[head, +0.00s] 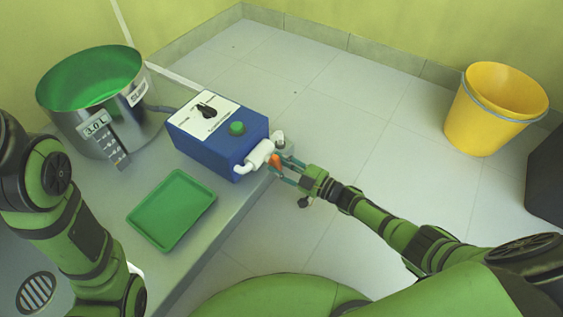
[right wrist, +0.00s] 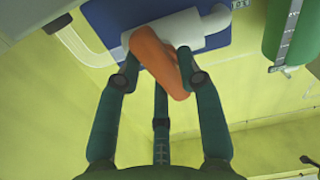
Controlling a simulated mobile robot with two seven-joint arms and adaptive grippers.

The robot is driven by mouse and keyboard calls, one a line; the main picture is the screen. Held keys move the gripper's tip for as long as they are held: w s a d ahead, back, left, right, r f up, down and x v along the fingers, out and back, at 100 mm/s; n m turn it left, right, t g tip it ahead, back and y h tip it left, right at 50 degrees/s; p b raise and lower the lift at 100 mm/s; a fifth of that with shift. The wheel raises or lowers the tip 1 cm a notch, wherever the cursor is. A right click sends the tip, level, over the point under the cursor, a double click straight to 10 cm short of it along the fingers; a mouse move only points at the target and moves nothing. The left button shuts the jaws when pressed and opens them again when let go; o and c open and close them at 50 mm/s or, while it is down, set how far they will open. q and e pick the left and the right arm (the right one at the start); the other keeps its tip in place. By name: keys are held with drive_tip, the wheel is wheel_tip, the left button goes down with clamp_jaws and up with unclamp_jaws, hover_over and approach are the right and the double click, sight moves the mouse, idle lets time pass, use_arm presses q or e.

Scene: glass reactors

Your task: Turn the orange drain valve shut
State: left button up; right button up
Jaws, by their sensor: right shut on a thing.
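The orange drain valve (head: 275,161) sits on a white pipe fitting (head: 258,155) at the right side of a blue control box (head: 195,146). My right gripper (head: 282,169) reaches it from the right and is shut on its handle. In the right wrist view the orange handle (right wrist: 158,58) lies slanted across the white pipe (right wrist: 195,36), between the fingers of my right gripper (right wrist: 160,78). The fingers hide part of the handle in the head view. My left arm shows at the left, but its gripper is out of view.
A steel vessel (head: 140,125) with a green inside stands left of the blue box. A green tray (head: 172,210) lies on the grey bench (head: 215,222) in front. A yellow bucket (head: 485,115) stands on the tiled floor at the right. The floor between is clear.

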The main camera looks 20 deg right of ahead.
drive_tip(key=shift+w+d+r+m, duration=0.1)
drive_tip(key=shift+m, duration=0.5)
drive_tip(key=shift+w+d+m, duration=0.1)
drive_tip(key=shift+m, duration=0.8)
drive_tip(key=o, duration=1.1)
drive_tip(key=shift+a, duration=0.1)
drive_tip(key=shift+s, duration=0.15)
drive_tip(key=v, duration=1.2)
